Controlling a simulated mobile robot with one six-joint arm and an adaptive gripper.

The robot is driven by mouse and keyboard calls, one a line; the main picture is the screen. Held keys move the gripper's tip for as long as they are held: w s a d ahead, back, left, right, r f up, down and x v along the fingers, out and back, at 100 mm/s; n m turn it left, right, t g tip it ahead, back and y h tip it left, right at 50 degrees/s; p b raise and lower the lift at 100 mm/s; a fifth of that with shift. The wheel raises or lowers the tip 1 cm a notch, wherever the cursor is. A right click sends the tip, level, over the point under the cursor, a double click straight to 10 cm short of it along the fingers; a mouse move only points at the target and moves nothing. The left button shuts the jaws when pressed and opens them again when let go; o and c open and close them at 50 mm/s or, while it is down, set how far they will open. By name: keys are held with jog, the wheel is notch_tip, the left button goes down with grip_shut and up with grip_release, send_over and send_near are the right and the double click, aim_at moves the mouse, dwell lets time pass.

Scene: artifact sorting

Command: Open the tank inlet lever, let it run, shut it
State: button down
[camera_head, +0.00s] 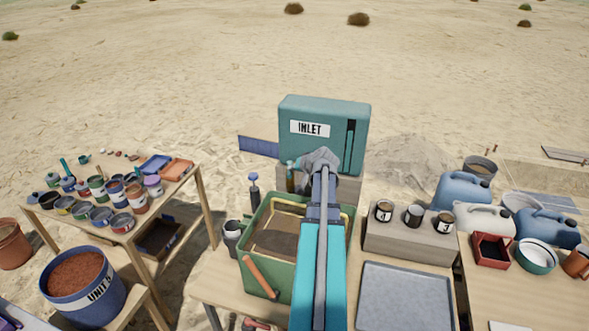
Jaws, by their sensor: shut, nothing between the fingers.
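The teal tank box (292,112) stands behind the work table, with a white sign (310,129) reading INLET on its front. A dark upright slot (350,140) runs down the right of that front. I cannot make out the inlet lever itself; part of the box's lower front is hidden behind my arm. My gripper (305,172) is at the end of my outstretched arm, in front of the box's lower left part. It is shut and empty. I cannot tell whether it touches the box.
A green crate (262,219) stands under my arm on the left. A grey block (408,242) with several cups and a grey tray (405,295) are to the right. Blue jugs (462,192) stand further right. A side table (178,190) on the left holds many pots.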

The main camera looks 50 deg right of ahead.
jog(key=shift+d, duration=0.15)
jog(key=shift+w+d, duration=0.1)
jog(key=shift+d, duration=0.45)
jog(key=shift+r, duration=0.1)
